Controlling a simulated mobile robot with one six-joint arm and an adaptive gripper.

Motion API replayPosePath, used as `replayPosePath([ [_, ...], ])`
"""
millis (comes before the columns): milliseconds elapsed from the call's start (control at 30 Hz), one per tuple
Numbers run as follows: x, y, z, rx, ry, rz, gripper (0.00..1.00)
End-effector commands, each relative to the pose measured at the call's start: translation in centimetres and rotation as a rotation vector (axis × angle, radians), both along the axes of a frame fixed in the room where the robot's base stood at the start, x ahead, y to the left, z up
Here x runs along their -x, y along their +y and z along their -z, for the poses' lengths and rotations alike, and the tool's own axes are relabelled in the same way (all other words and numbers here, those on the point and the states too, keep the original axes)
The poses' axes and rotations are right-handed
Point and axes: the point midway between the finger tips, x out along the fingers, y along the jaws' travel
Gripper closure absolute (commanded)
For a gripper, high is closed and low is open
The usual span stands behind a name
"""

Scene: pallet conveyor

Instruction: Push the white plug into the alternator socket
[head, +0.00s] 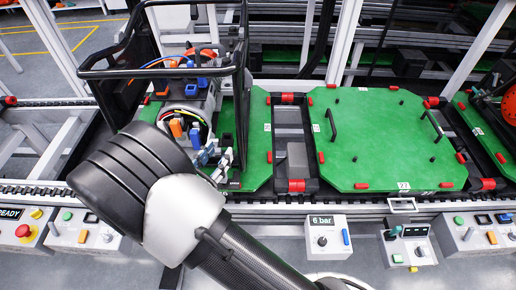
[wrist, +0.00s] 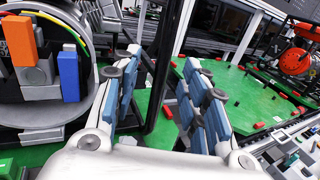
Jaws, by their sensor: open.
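My gripper (wrist: 163,75) is open and empty in the wrist view, its two blue-padded fingers apart with a dark upright post showing beyond the gap. It also shows small in the head view (head: 213,161), low at the front of the engine assembly. A round grey housing (wrist: 50,114), possibly the alternator, stands left of the fingers and apart from them. It carries an orange block (wrist: 22,42) and a blue block (wrist: 69,75). In the head view the assembly (head: 198,112) is partly hidden by my arm. I cannot make out the white plug or the socket opening.
A black tubular frame (head: 243,95) surrounds the assembly, close to my gripper. A green pallet (head: 385,135) with red corner pieces and black handles lies to the right, free of parts. Control boxes, including a 6 bar panel (head: 328,240), line the front.

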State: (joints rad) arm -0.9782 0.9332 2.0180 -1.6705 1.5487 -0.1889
Motion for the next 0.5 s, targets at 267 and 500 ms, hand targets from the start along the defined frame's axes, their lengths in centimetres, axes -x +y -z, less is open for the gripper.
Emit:
replayPosePath([
  [267, -1.0, -5.7, -0.1, 0.001, 0.001, 0.104, 0.60],
  [500, -1.3, -9.7, -0.1, 0.001, 0.001, 0.178, 0.60],
])
